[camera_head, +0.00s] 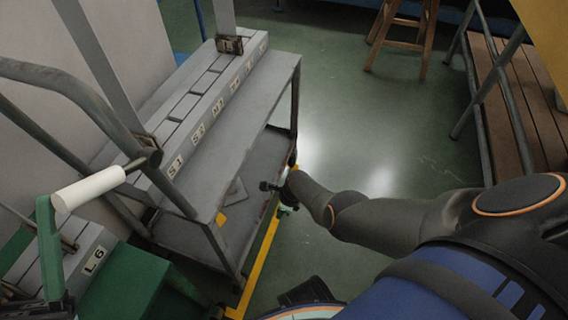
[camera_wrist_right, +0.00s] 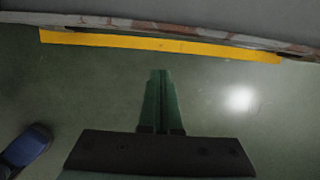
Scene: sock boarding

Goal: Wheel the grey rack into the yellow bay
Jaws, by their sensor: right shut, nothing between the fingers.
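The grey rack (camera_head: 245,105) stands left of centre in the head view, with a flat top, a lower shelf and tubular handles at the near left. A yellow floor line (camera_head: 262,262) of the bay runs along the rack's right side and passes under its near corner. The line also crosses the top of the right wrist view (camera_wrist_right: 150,42), beside a grey edge. My right gripper (camera_head: 285,209) is low beside the rack's right side, over the line. In the wrist view its green fingers (camera_wrist_right: 161,95) are together and empty, pointing at the line. My left gripper is not seen.
A grey and green unit with a white-gripped handle (camera_head: 90,190) stands at the near left. A wooden stool (camera_head: 400,35) is at the back. A slatted bench with metal rails (camera_head: 510,100) is at the right. Green floor (camera_head: 350,130) between is clear.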

